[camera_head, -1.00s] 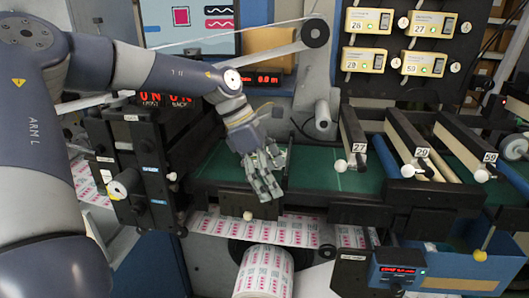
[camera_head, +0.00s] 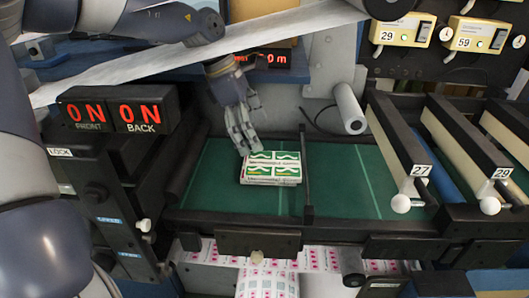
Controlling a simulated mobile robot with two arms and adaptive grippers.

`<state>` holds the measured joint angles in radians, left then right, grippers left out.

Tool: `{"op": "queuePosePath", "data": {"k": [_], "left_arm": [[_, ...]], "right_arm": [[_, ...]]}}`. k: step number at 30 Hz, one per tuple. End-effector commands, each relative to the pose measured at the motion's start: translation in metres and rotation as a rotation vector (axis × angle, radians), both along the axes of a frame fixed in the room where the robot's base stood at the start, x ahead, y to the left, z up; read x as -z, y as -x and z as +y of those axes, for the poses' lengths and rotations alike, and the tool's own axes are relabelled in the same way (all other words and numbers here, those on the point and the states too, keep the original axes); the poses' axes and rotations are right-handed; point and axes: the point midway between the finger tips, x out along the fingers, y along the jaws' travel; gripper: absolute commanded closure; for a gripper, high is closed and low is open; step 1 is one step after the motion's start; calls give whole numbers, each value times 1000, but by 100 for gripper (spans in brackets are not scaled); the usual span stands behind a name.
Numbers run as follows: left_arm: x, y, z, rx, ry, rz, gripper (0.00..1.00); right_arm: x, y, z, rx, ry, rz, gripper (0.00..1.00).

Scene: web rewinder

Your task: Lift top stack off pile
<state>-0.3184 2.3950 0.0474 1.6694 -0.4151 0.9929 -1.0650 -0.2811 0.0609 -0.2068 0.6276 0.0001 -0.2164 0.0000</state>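A low pile of green-and-white printed pieces (camera_head: 272,167) lies on the green bed of the machine, with white layers showing along its front edge. How it divides into stacks is hard to tell. My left gripper (camera_head: 243,142) points down at the pile's back left corner. Its fingertips are close to that corner; whether they touch it I cannot tell. The fingers overlap in this view, so their opening is unclear, and nothing is seen held between them. My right gripper is not in view.
A dark divider bar (camera_head: 306,170) stands just right of the pile. Numbered rails (camera_head: 400,145) cross the bed further right. A white web (camera_head: 190,55) slants above, near my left arm. A lit ON/ON box (camera_head: 118,112) stands left. The bed between divider and rails is clear.

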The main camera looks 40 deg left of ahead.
Motion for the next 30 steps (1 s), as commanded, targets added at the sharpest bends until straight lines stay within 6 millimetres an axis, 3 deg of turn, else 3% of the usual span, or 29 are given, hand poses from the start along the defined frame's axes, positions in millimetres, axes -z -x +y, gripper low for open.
{"op": "queuePosePath", "data": {"k": [4, 12, 18, 26, 30], "left_arm": [[15, -2, -5, 2, -2, 1, 0], [47, -10, -16, 2, -3, 5, 0], [67, -15, -25, 2, -1, 2, 0], [68, -16, -26, 1, 1, -1, 0], [68, -16, -26, 1, 0, 0, 30]], "right_arm": [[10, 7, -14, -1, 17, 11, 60], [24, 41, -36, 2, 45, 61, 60], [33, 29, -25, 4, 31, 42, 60], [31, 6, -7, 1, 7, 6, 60], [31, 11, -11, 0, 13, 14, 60]]}}
